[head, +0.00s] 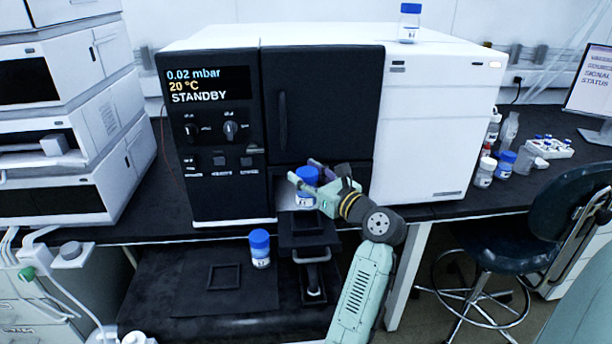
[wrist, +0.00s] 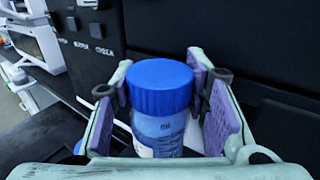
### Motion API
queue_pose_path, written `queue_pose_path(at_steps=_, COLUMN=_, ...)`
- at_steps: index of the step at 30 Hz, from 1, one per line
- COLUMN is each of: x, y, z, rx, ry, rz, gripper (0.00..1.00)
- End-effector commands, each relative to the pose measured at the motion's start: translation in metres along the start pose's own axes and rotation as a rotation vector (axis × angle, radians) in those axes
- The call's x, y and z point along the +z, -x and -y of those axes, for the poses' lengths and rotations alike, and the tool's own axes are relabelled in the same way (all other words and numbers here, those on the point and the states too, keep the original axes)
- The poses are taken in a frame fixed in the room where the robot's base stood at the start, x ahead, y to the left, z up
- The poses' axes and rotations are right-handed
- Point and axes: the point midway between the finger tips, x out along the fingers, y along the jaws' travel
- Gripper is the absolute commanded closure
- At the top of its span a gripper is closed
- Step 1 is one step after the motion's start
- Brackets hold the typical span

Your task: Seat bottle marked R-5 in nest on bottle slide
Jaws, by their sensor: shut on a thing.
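My gripper (head: 308,178) is shut on a blue-capped bottle (head: 306,188), held upright in front of the instrument's lower opening. In the wrist view the bottle (wrist: 160,90) stands between the purple finger pads; its label is partly hidden and I cannot read its mark for sure. The dark bottle slide (head: 309,243) juts out below the gripper, with a grey handle at its front. The nest cannot be made out clearly; the bottle's base and its gap to the slide are hard to judge. A second blue-capped bottle (head: 260,250) stands left of the slide on the lower dark surface.
The black and white instrument (head: 430,120) stands behind, its display reading STANDBY. Another bottle (head: 409,24) stands on its top. An empty square frame (head: 224,277) lies on the dark mat at left. Several bottles (head: 495,168) stand on the bench at right, near a stool (head: 545,230).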

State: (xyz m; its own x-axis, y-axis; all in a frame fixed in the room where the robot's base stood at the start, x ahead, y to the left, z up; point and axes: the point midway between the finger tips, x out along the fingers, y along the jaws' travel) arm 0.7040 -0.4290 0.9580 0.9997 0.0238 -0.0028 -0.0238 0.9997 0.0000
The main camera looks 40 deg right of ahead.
Motion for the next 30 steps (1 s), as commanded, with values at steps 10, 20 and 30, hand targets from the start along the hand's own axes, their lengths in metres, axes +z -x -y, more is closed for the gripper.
queue_pose_path(at_steps=10, x=-0.007, y=0.001, z=0.0, rx=-0.001, ry=0.001, rz=0.002, gripper=0.93)
queue_pose_path(at_steps=20, x=-0.027, y=0.0, z=0.0, rx=-0.001, ry=0.002, rz=0.002, gripper=0.93)
queue_pose_path(at_steps=30, x=-0.046, y=0.0, z=0.0, rx=0.001, ry=-0.002, rz=0.001, gripper=0.93)
